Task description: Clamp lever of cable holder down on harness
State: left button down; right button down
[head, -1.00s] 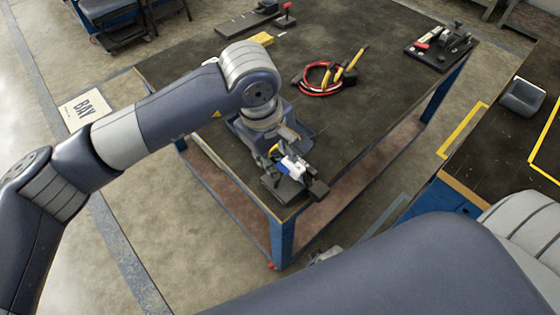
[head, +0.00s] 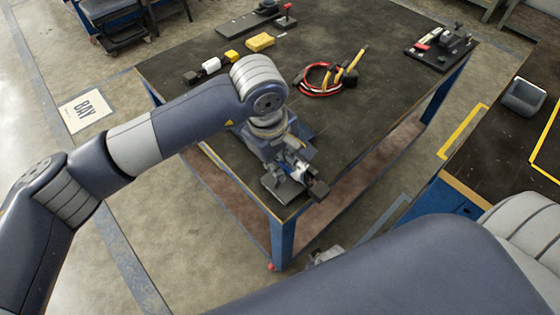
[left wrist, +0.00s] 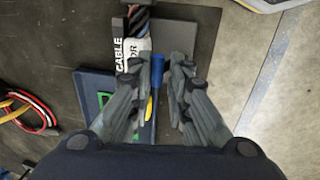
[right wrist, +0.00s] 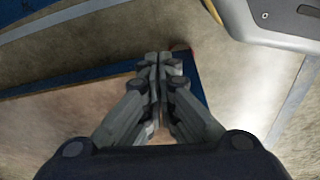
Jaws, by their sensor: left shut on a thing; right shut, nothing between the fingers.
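The cable holder stands at the table's near corner, its dark base plate (head: 280,187) partly hidden by my left arm. In the left wrist view its white label (left wrist: 125,52) shows part of the word CABLE. Dark bundled cables (left wrist: 139,22), which look like the harness, run into it. A blue lever grip (left wrist: 156,72) with a yellow part below it lies between the fingertips of my left gripper (left wrist: 163,65), which is shut on it. The lever's exact angle is hard to tell. My right gripper (right wrist: 158,62) is shut and empty, in front of the table's edge and the floor.
A red and black cable coil with yellow-handled tools (head: 325,80) lies mid-table. A black fixture (head: 440,48) stands at the back right. The table's right middle is clear.

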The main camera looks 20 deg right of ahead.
pick_arm(q)
jog(key=shift+w+d+f+y+b, duration=0.2)
jog(key=shift+d+f+y+b, duration=0.15)
jog(key=shift+d+y, duration=0.3)
jog(key=shift+d+g+y, duration=0.1)
jog(key=shift+g+y, duration=0.3)
jog(key=shift+y, duration=0.05)
pick_arm(e)
jog(key=shift+w+a+r, duration=0.1)
jog(key=shift+w+r, duration=0.2)
jog(key=shift+r, duration=0.4)
jog(key=shift+w+d+r, duration=0.1)
jog(key=shift+w+r, duration=0.2)
jog(key=shift+r, duration=0.35)
jog(key=shift+w+a+r, duration=0.1)
jog(key=shift+w+r, duration=0.2)
jog(key=shift+r, duration=0.4)
pick_arm(q)
jog(key=c, duration=1.7)
grip_release()
jog(key=shift+w, duration=0.1)
jog(key=shift+o, duration=0.2)
notch_tip(320, 180, up, 12)
jog(key=shift+d, duration=0.25)
